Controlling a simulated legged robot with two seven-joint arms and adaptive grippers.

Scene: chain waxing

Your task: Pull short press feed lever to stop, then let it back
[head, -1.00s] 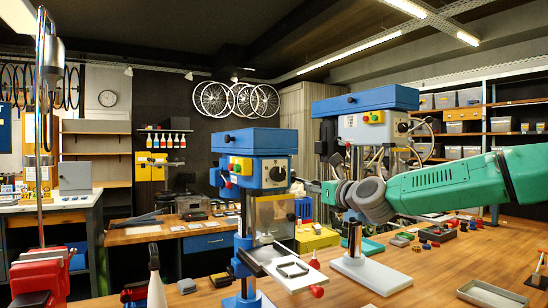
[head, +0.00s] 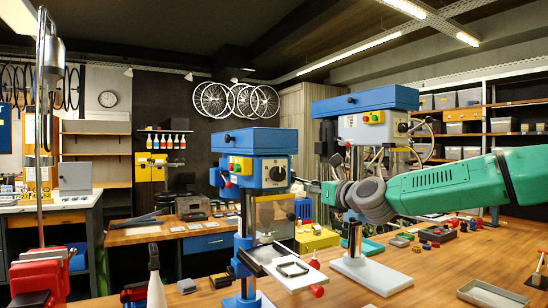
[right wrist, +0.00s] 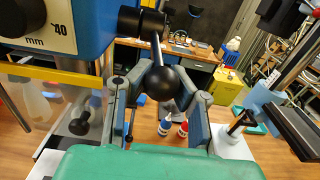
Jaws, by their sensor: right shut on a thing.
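The short press (head: 255,142) is blue with a grey front, a dial and red and green buttons, and it stands on the bench near the middle of the head view. Its feed lever is a thin rod ending in a black ball knob (right wrist: 165,80), which shows in the right wrist view. My right gripper (head: 316,187) reaches in from the right beside the press head. In the right wrist view, its two grey fingers (right wrist: 160,72) are shut on the ball knob, one on each side. My left gripper is not in view.
A taller blue and grey press (head: 366,103) stands behind, to the right. A white base with a dark post (head: 372,270), a grey tray (head: 492,294) and a white bottle (head: 156,280) are on the bench (head: 435,282). A red clamp (head: 40,275) is at far left.

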